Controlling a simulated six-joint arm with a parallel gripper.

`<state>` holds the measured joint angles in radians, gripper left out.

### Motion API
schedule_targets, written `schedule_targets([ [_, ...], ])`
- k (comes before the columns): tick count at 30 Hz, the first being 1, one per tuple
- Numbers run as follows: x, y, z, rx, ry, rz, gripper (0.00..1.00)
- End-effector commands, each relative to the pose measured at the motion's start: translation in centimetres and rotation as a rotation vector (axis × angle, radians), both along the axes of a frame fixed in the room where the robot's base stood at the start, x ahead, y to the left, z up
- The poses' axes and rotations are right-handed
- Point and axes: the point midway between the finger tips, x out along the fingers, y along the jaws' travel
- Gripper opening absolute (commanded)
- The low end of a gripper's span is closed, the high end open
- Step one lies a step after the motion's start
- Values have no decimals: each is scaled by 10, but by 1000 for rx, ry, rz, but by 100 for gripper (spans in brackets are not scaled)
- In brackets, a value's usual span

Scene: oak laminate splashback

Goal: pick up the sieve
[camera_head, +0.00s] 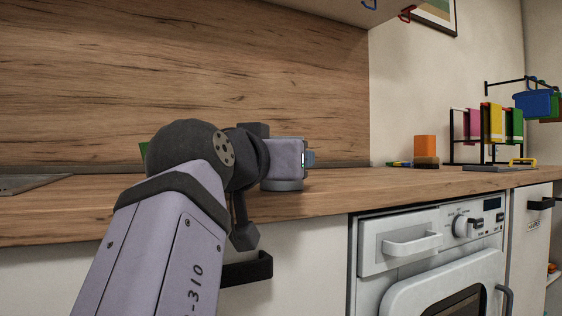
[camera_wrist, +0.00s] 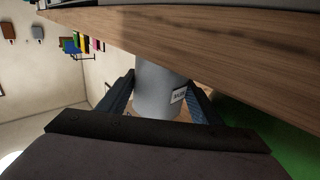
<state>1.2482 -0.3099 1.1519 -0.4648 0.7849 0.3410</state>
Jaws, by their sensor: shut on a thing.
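A pale grey, round-walled body with a small white printed label, which looks like the sieve (camera_wrist: 157,87), stands between the two fingers of my gripper (camera_wrist: 162,100) in the wrist view. The fingers are shut on it, one on each side. In the head view my gripper (camera_head: 308,158) is low over the worktop, and a grey round base of the sieve (camera_head: 283,185) shows just under it, at the worktop surface. I cannot tell whether it touches. My gripper hides most of the sieve there, and its mesh is not visible.
The wooden worktop (camera_head: 340,181) runs along the wood splashback (camera_head: 200,70). A green thing (camera_head: 144,148) is partly hidden behind my arm. An orange block (camera_head: 425,147) and a rack of coloured items (camera_head: 484,128) stand further right. The worktop between is clear. A white oven (camera_head: 430,255) is below.

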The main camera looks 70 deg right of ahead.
Motion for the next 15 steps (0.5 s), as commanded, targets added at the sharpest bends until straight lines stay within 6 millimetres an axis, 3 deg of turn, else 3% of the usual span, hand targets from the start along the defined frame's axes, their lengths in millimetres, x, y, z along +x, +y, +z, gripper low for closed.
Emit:
schedule_targets([
  [8,0,0,21,-3,-1,0,32],
  [15,0,0,56,-2,-1,0,32],
])
